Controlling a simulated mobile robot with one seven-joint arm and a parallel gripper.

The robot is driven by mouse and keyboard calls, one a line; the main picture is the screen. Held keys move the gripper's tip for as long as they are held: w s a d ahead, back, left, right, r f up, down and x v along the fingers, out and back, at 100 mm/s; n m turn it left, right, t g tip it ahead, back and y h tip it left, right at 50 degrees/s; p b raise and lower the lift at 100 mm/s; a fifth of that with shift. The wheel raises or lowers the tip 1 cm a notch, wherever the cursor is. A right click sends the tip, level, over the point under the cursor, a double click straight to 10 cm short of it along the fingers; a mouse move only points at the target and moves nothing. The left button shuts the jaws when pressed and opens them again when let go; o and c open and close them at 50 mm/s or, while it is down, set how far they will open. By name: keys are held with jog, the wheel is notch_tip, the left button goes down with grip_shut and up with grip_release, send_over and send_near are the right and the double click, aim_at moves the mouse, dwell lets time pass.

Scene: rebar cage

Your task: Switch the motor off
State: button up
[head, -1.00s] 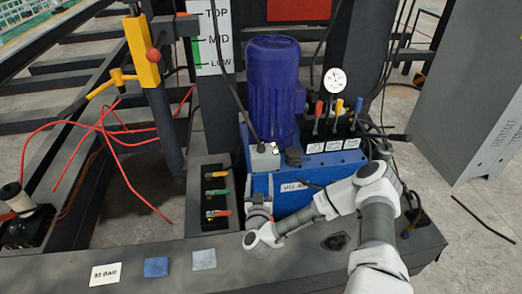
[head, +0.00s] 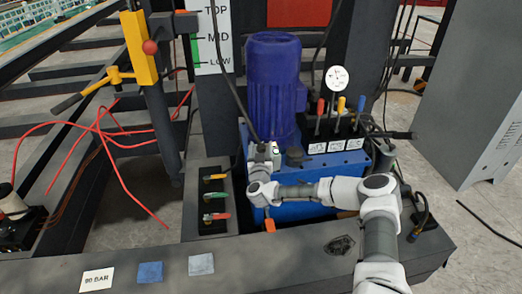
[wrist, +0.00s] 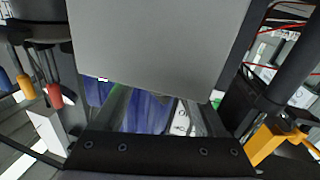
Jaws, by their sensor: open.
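The motor (head: 274,85) is a dark blue finned cylinder standing upright on a blue tank; it also shows in the wrist view (wrist: 147,112). A small box with a pale face (head: 277,153) sits at its lower front, partly hidden by my gripper (head: 264,150). My gripper points upward, open, right at this box; I cannot tell if it touches. In the wrist view a large plain grey face (wrist: 160,40) fills the top middle and hides the fingertips.
Red, yellow and blue levers (head: 340,108) and a round gauge (head: 337,77) stand to the right. A valve block (head: 215,203) with coloured handles is on the left. A dark cable hangs beside the motor. A yellow post (head: 143,50) stands farther left.

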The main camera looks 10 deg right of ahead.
jog(key=shift+w, duration=0.2)
grip_shut()
dwell(0.3)
jog(key=shift+r+n+y, duration=0.15)
jog(key=shift+n+y, duration=0.55)
jog(key=shift+y, duration=0.2)
jog(key=shift+d+n+y, duration=0.1)
jog(key=shift+n+y, duration=1)
jog(key=shift+y, duration=0.7)
jog(key=shift+n+y, duration=1.1)
jog(key=shift+y, duration=0.7)
jog(key=shift+s+f+n+g+y, duration=0.1)
jog(key=shift+n+g+y, duration=0.95)
jog(key=shift+y, duration=0.45)
jog(key=shift+f+n+g+y, duration=0.1)
jog(key=shift+n+g+y, duration=0.75)
jog(key=shift+n+y, duration=0.5)
jog(key=shift+y, duration=0.35)
